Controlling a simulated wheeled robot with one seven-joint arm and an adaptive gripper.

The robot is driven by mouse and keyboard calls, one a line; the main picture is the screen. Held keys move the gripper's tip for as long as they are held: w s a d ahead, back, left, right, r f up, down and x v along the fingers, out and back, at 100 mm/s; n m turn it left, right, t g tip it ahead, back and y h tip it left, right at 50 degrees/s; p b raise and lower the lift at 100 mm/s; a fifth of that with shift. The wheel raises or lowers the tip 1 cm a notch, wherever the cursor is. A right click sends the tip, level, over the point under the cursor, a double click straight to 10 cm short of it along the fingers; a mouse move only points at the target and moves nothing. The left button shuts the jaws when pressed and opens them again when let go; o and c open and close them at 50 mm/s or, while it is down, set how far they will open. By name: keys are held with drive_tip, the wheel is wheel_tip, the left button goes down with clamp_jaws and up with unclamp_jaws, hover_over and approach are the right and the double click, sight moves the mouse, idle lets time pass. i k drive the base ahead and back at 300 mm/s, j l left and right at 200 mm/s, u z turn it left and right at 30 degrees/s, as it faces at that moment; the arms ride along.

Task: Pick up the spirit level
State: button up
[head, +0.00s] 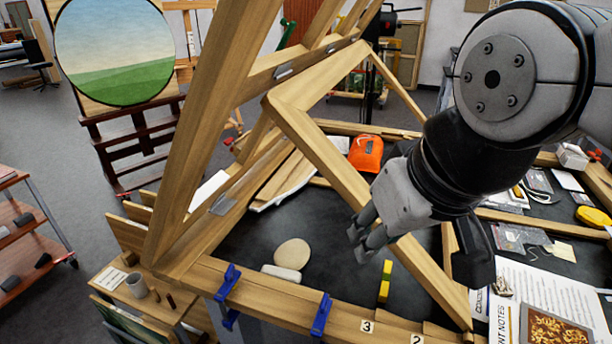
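A small yellow bar with a green part and a dark middle (385,281), which looks like the spirit level, lies on the dark tabletop (330,225) inside the wooden frame, near its front rail. My gripper (357,248) hangs above and a little to the left of it in the picture, apart from it. Its two grey fingertips show a small gap with nothing between them. The whole bar appears uncovered.
Wooden beams (335,160) rise around the gripper, one slanting close behind it. Blue clamps (321,314) sit on the front rail (275,290). A round beige pad (292,253) and a white block (281,273) lie left. An orange object (366,153) lies behind. Papers (545,290) lie right.

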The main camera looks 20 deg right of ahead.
sight(385, 278)
drive_tip(key=l+z, duration=0.35)
drive_tip(key=l+u, duration=0.1)
drive_tip(key=k, duration=0.6)
drive_tip(key=k+j+u, duration=0.3)
drive_tip(key=j, duration=0.25)
drive_tip(key=k+j+u, duration=0.15)
drive_tip(key=j, duration=0.2)
drive_tip(key=k+j+u, duration=0.2)
drive_tip(key=j, duration=0.1)
